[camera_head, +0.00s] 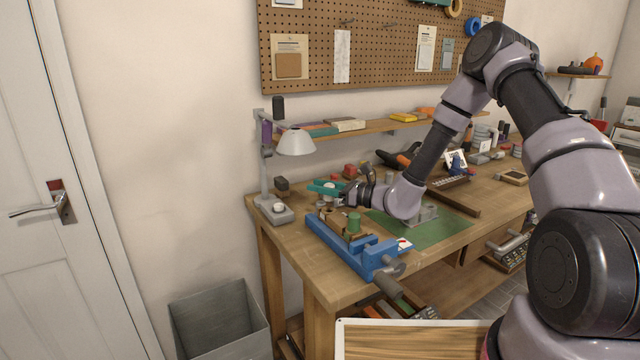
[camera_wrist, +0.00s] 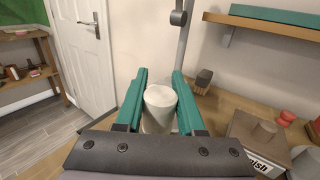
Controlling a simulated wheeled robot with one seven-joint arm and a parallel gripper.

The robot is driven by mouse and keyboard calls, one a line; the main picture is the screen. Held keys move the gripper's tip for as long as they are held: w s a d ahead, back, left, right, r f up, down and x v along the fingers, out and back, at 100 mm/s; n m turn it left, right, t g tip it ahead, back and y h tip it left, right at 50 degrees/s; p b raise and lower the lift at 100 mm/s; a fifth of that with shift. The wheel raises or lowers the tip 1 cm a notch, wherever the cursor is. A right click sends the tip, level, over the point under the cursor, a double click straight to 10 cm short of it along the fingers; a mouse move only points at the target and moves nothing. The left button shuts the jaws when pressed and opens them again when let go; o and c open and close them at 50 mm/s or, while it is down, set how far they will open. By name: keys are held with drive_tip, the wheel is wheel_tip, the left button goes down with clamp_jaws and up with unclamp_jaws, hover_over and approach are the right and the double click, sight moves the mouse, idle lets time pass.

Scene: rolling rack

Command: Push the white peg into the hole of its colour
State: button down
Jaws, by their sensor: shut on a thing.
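My gripper (camera_wrist: 159,76) has teal fingers and is shut on the white peg (camera_wrist: 160,100), a pale cylinder between them in the wrist view. The block's holes are too small or hidden to tell, and I cannot see the white hole.
A desk lamp (camera_head: 294,143) stands at the bench's left end, close to my gripper. A dark-topped block (camera_head: 282,185) is beside it. A green mat (camera_head: 440,230) lies to the right. A shelf (camera_head: 385,126) runs along the wall behind. A grey bin (camera_head: 220,325) stands on the floor.

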drive_tip(key=shift+f, duration=0.3)
drive_tip(key=shift+f, duration=1.25)
drive_tip(key=shift+c, duration=2.2)
unclamp_jaws()
drive_tip(key=shift+f, duration=0.1)
drive_tip(key=shift+d, duration=0.1)
drive_tip(key=v, duration=1)
drive_tip(key=shift+d, duration=0.3)
drive_tip(key=shift+s+d, duration=0.1)
